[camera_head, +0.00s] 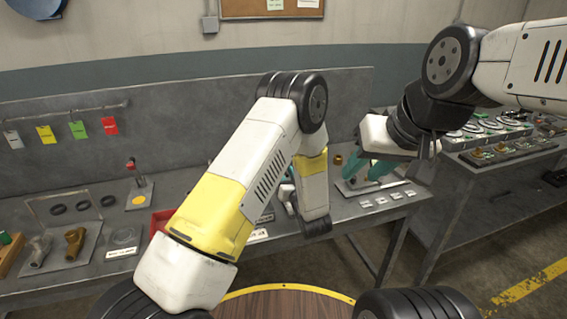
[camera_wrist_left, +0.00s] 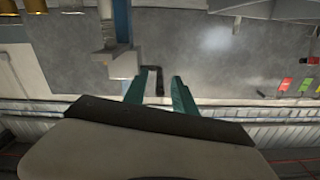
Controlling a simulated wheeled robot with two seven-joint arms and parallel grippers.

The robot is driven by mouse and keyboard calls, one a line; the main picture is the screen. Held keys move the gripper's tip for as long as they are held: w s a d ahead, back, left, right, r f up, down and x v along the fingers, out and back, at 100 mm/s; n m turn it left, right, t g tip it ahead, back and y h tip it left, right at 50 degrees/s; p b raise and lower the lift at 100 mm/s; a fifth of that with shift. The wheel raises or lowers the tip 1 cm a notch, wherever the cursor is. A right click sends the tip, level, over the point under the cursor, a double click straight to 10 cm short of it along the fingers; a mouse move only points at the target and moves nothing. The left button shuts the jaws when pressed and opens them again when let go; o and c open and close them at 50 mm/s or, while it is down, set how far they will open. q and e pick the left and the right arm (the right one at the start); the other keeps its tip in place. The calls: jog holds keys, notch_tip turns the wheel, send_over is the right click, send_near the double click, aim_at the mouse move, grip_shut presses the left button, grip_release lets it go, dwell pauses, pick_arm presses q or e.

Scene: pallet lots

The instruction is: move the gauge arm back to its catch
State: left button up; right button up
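My right gripper (camera_head: 368,176) has teal fingers that stand apart with nothing clear between them. It is low over a pale base plate (camera_head: 390,186) on the bench. In the head view my left forearm hides most of my left gripper and what lies behind it. In the left wrist view my left gripper (camera_wrist_left: 160,90) is open, with a short dark bar (camera_wrist_left: 158,76) between or just beyond its fingers; I cannot tell whether they touch it. A grey block on a blue-grey post (camera_wrist_left: 120,60) stands beside the left finger. I cannot tell for sure which part is the gauge arm or its catch.
The grey bench (camera_head: 75,200) has a back panel with coloured tags (camera_head: 109,126). A stand with a red knob (camera_head: 131,164), a red tray (camera_head: 161,219) and brass fittings (camera_head: 75,240) are at left. Small white labels (camera_head: 381,201) lie along the front edge. A second loaded bench (camera_head: 480,185) is at right.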

pick_arm(q)
jog(key=shift+x, duration=1.2)
grip_shut()
dwell(0.6)
